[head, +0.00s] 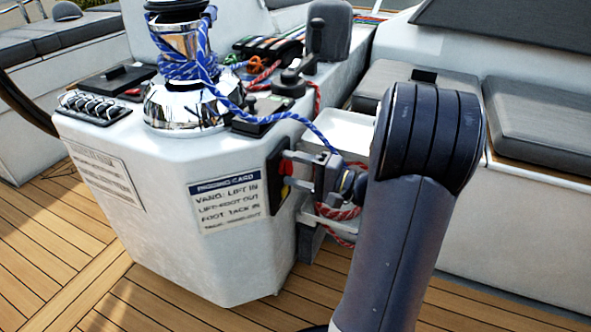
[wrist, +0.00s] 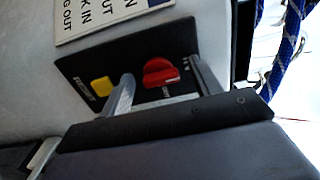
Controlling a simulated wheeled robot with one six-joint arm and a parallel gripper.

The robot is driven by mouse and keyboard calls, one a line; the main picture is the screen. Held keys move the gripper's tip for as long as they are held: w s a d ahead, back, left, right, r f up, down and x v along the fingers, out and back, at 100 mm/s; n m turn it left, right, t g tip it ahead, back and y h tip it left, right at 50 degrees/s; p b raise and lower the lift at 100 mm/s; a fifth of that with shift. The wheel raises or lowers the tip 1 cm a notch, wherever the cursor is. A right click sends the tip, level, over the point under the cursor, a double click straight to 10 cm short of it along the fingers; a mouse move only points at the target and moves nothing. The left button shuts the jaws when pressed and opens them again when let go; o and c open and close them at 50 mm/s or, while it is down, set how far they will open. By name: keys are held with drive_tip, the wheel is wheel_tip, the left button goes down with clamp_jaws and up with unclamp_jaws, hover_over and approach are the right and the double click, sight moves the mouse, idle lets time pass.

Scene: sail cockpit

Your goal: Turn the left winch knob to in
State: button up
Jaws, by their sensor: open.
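A black panel (wrist: 80,70) on the side of the white console carries a red knob (wrist: 160,73) and a yellow square button or knob (wrist: 101,87). In the head view the red knob (head: 286,167) sits above the yellow one (head: 284,191). My gripper (wrist: 161,72) is open, its two fingers on either side of the red knob. I cannot tell whether they touch it. The small labels by the knobs are too blurred to read, so the knob's setting is unclear.
A rigging card (head: 228,203) is fixed on the console face left of the panel. A chrome winch (head: 178,105) with blue rope stands on top. The blue rope runs down past my wrist. Grey seat cushions (head: 540,118) lie at right. Teak deck (head: 180,305) is clear in front.

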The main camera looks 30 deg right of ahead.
drive_tip(key=shift+s, duration=0.1)
drive_tip(key=p+v, duration=0.3)
drive_tip(key=v, duration=0.7)
drive_tip(key=shift+s+d, duration=0.25)
drive_tip(key=b+x, duration=0.2)
drive_tip(key=x, duration=0.7)
drive_tip(key=shift+w+a+f+b, duration=0.1)
drive_tip(key=shift+w+a+b, duration=0.15)
drive_tip(key=shift+b, duration=0.15)
drive_tip(key=shift+w+a, duration=0.35)
drive_tip(key=shift+w, duration=0.2)
drive_tip(key=shift+s+d, duration=0.1)
drive_tip(key=shift+s, duration=0.05)
